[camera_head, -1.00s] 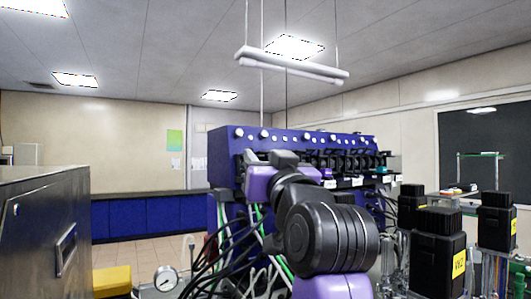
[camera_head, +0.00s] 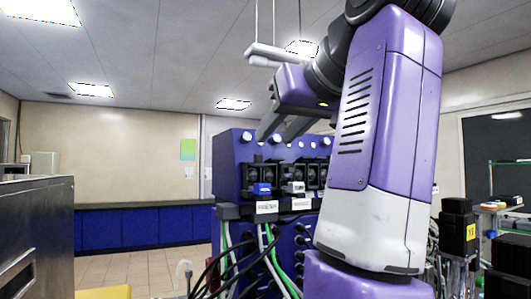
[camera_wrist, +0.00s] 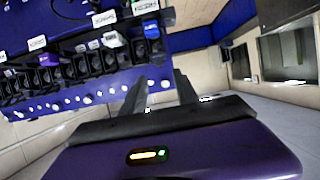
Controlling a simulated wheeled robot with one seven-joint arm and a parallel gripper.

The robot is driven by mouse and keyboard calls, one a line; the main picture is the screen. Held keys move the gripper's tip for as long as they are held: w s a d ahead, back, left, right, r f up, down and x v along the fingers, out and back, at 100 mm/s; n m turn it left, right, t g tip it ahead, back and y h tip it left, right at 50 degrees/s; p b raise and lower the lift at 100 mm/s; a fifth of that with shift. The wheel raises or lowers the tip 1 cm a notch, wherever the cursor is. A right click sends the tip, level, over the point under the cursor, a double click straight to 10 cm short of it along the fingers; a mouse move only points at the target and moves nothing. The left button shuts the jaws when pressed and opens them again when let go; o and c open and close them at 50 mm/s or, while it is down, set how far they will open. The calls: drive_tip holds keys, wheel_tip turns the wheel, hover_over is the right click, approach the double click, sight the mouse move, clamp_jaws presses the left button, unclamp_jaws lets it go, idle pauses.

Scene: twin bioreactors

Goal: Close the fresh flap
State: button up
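The blue pump unit (camera_head: 232,160) stands ahead with a row of black pump heads on its front, some with small flaps. A blue flap (camera_head: 262,189) sits at the left end, and a pale grey one (camera_head: 296,187) is beside it. White labels (camera_head: 266,207) hang below; I cannot read which says fresh. The blue flap also shows in the wrist view (camera_wrist: 152,29). My gripper (camera_head: 276,138) is above and in front of the unit's left end, apart from the flaps. In the wrist view its fingers (camera_wrist: 160,76) are spread with nothing between them.
A metal cabinet (camera_head: 38,235) stands close on the left. Black and green hoses (camera_head: 270,245) hang below the pumps. Black-topped bottles (camera_head: 457,228) stand at the right. A low blue counter (camera_head: 140,228) runs along the back wall, with open floor before it.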

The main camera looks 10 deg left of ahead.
sight(261, 164)
drive_tip(key=shift+p+x, duration=1.45)
drive_tip(key=shift+x, duration=2.5)
drive_tip(key=shift+f, duration=0.1)
clamp_jaws()
